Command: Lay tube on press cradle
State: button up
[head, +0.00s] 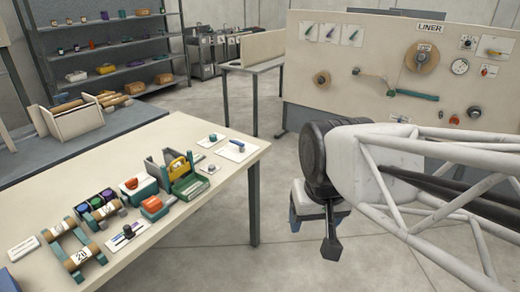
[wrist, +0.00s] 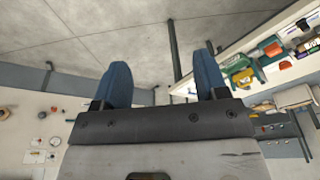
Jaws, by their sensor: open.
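In the head view, brown tubes with paper labels lie in a teal-ended rack on the near left of the table; one tube (head: 79,257) is marked 20. I cannot tell which tube the task means. A teal press-like device (head: 187,180) with a yellow handle stands farther along the table; its cradle is not clearly made out. My gripper (head: 313,236) hangs over open floor, right of the table and apart from everything. In the wrist view my gripper (wrist: 163,75) has its two blue fingers wide apart with nothing between them.
The beige table (head: 185,126) also bears orange-topped teal blocks, colored spools and small cards. A panel marked LINER (head: 345,92) with gauges and knobs stands behind my arm. A wooden holder with brown rolls (head: 83,113) is at the back left. Open floor lies between table and panel.

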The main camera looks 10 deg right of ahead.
jog(key=shift+s+d+f, duration=0.25)
jog(key=shift+s+f, duration=0.05)
jog(key=shift+s, duration=0.35)
jog(key=shift+s+d+f, duration=0.25)
jog(key=shift+s, duration=0.35)
